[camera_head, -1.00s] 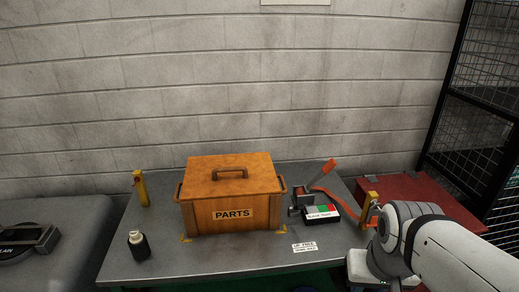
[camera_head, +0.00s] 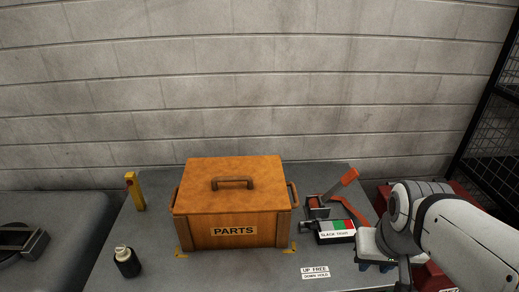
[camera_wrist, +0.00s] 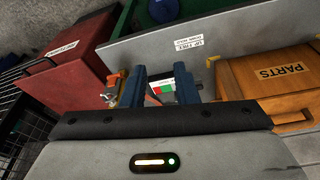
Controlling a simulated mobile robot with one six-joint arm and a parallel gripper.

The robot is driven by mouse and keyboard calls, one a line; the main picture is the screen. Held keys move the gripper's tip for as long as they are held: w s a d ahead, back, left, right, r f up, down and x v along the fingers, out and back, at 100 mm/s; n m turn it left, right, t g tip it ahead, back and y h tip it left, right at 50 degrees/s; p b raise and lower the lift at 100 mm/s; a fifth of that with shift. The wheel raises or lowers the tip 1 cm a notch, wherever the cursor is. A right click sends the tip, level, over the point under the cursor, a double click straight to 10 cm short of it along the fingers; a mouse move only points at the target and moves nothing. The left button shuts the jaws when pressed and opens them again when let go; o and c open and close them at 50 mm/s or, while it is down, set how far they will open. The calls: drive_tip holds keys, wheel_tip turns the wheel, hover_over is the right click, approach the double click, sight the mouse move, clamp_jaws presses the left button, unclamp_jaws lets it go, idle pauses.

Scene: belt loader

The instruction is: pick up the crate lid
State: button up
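The crate lid (camera_head: 262,174) is an orange-brown wooden board with a brown bar handle (camera_head: 233,182) on top. It lies flat on the wooden crate (camera_head: 200,232) labelled PARTS, in the middle of the grey table. In the wrist view the crate (camera_wrist: 245,85) is at the right, tilted and partly cut off. My gripper (camera_wrist: 160,86) has its two blue fingers apart with nothing held between them. In the head view my gripper (camera_head: 376,264) is low at the right of the table, clear of the crate and mostly hidden by my wrist.
Right of the crate stand an orange-handled lever clamp (camera_head: 345,184) and a box with red and green patches (camera_head: 338,228). A yellow post (camera_head: 136,192) and a dark bottle (camera_head: 127,264) stand left. A red box (camera_wrist: 75,60) and wire rack (camera_head: 495,150) are at the right.

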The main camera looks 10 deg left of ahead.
drive_tip(key=w+a+r+n+t+y+p, duration=0.15)
drive_tip(key=w+a+n+t, duration=0.35)
drive_tip(key=w, duration=0.7)
drive_tip(key=w+a+f+n+t+y+p, duration=0.1)
drive_tip(key=w+a+n+p, duration=0.25)
drive_tip(key=w+n, duration=0.65)
drive_tip(key=n+g+y+p, duration=0.3)
drive_tip(key=n+y, duration=0.7)
approach(233, 179)
drive_tip(key=shift+w+a+f, duration=0.8)
drive_tip(key=shift+w+a, duration=0.25)
drive_tip(key=shift+w, duration=0.15)
drive_tip(key=x, duration=0.2)
drive_tip(key=p+x, duration=0.1)
drive_tip(key=x, duration=0.1)
drive_tip(key=s+p+x, duration=0.1)
drive_tip(key=x, duration=0.2)
drive_tip(key=shift+a+r, duration=0.15)
drive_tip(key=shift+a, duration=0.2)
drive_tip(key=shift+w+a, duration=0.15)
drive_tip(key=shift+a, duration=0.05)
drive_tip(key=shift+c, duration=0.2)
